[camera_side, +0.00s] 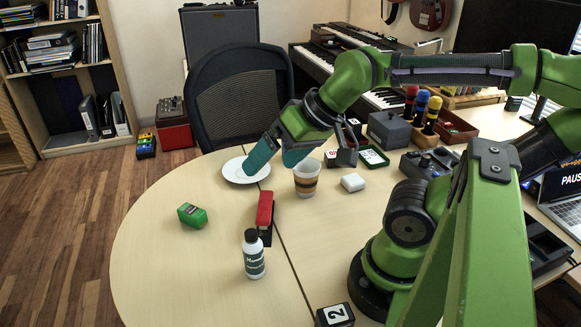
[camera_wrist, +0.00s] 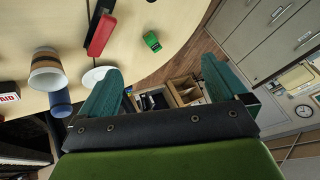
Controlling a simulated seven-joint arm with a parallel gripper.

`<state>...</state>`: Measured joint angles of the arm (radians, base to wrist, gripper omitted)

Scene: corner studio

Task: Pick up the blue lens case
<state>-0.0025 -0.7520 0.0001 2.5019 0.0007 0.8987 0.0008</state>
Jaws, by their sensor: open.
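My gripper (camera_side: 276,160) is open and empty, with its teal fingers above the table between the white plate (camera_side: 238,171) and the striped paper cup (camera_side: 306,180). In the wrist view, the two fingers (camera_wrist: 162,84) are wide apart with nothing held between them. A blue rounded thing (camera_wrist: 60,103), which looks like the lens case, is at the left of the wrist view. It is close beside the striped cup (camera_wrist: 47,72) and left of the left finger. I cannot make it out in the side view, where the cup and my gripper may hide it.
A red stapler (camera_side: 265,214), a white bottle (camera_side: 253,255) and a green object (camera_side: 192,215) stand on the front-left table. A small white case (camera_side: 353,182) lies right of the cup. A grey box (camera_side: 391,129) stands farther back. The table's left part is mostly clear.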

